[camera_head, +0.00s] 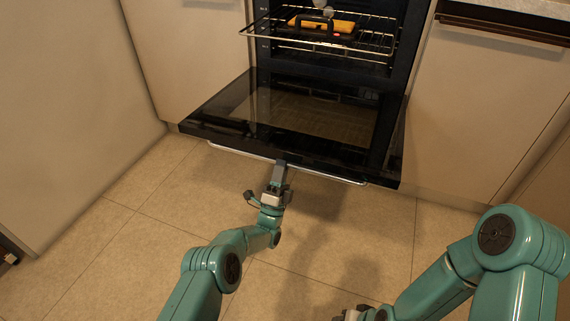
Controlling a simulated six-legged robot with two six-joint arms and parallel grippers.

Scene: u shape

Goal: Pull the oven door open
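The oven door (225,118) is folded down and stands wide open, with its dark glass panel facing up. Its silver handle bar (325,177) runs along the front edge. My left gripper (281,163) is at the middle of the handle, its dark fingers overlapping the bar. The fingers look like one narrow block, so I cannot tell whether they are closed around the bar or only against it. My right gripper (350,314) shows only as a small part at the bottom edge, well away from the door, and its fingers are hidden.
Inside the oven, a wire rack (345,44) holds a dark tray with yellow-orange food (322,25). Beige cabinets flank the oven at left (185,60) and right (475,105). A pale cabinet side (60,110) stands at far left. The tiled floor (130,235) before the door is clear.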

